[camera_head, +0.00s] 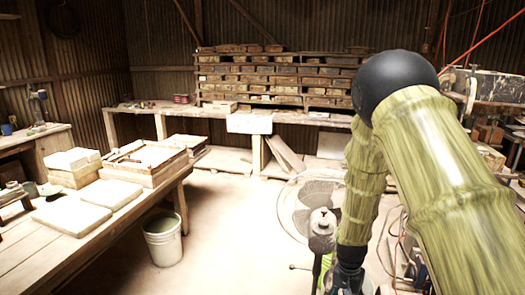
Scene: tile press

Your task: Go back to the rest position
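My arm, with green bamboo-like links and a black round joint, fills the right side of the head view. Its far link runs down to a dark wrist part at the bottom edge. My gripper's fingers are cut off below the picture, so what they hold or touch is hidden.
A wooden table (95,241) at left bears pale slabs (72,216) and a wooden tray (128,174). A bucket (162,240) stands beside it. Central floor is clear.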

